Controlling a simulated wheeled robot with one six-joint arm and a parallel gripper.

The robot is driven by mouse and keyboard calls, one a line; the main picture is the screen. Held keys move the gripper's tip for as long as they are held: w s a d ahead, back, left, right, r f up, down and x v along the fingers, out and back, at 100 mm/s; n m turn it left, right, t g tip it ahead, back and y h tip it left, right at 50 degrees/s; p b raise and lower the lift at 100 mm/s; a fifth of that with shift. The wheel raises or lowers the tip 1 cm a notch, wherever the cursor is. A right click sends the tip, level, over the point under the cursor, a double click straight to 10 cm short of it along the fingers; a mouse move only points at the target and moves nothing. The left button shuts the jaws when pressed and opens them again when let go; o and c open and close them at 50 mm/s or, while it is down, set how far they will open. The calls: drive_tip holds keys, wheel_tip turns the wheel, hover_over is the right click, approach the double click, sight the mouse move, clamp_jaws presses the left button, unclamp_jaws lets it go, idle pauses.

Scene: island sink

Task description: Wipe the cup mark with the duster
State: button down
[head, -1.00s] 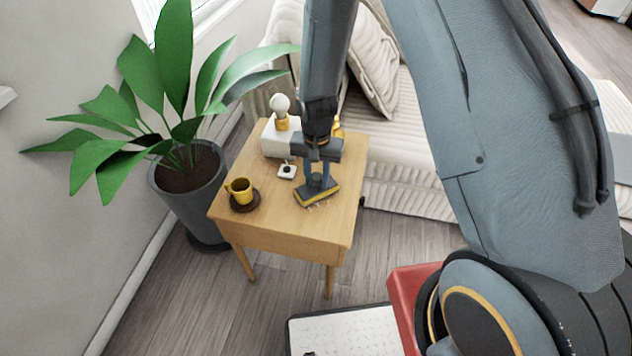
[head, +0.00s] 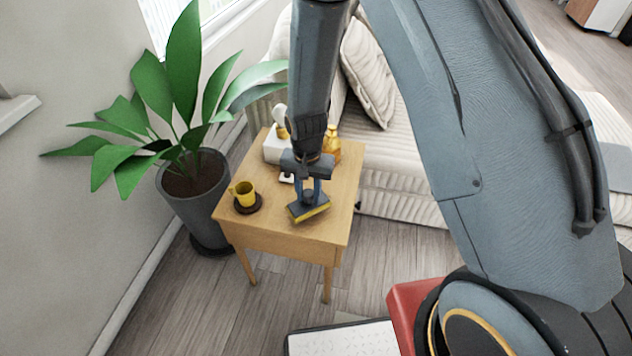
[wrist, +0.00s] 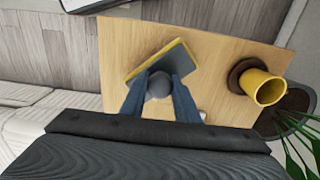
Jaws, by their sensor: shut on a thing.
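The duster (head: 312,209) is a dark grey block with a yellow edge and a round grey knob. It lies on or just above the wooden side table (head: 277,231), towards its front right, slightly turned. My gripper (head: 308,193) points down and is shut on the knob. In the wrist view my gripper (wrist: 160,90) has a finger on each side of the knob, and the duster (wrist: 178,56) shows beyond it. I cannot make out the cup mark; the duster may cover it. A yellow cup (head: 243,193) stands on a dark round coaster (head: 248,208) at the table's left.
A white-based lamp (head: 275,150), a small white item (head: 287,178) and a yellow bottle (head: 331,149) stand towards the table's back. A potted plant (head: 195,205) is at the left, a cream sofa (head: 400,170) behind right.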

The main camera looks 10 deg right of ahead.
drive_tip(key=shift+s+a+r+p, duration=0.15)
drive_tip(key=shift+r+p, duration=0.35)
drive_tip(key=shift+r, duration=0.3)
drive_tip(key=shift+r+p, duration=1.35)
drive_tip(key=shift+r, duration=0.65)
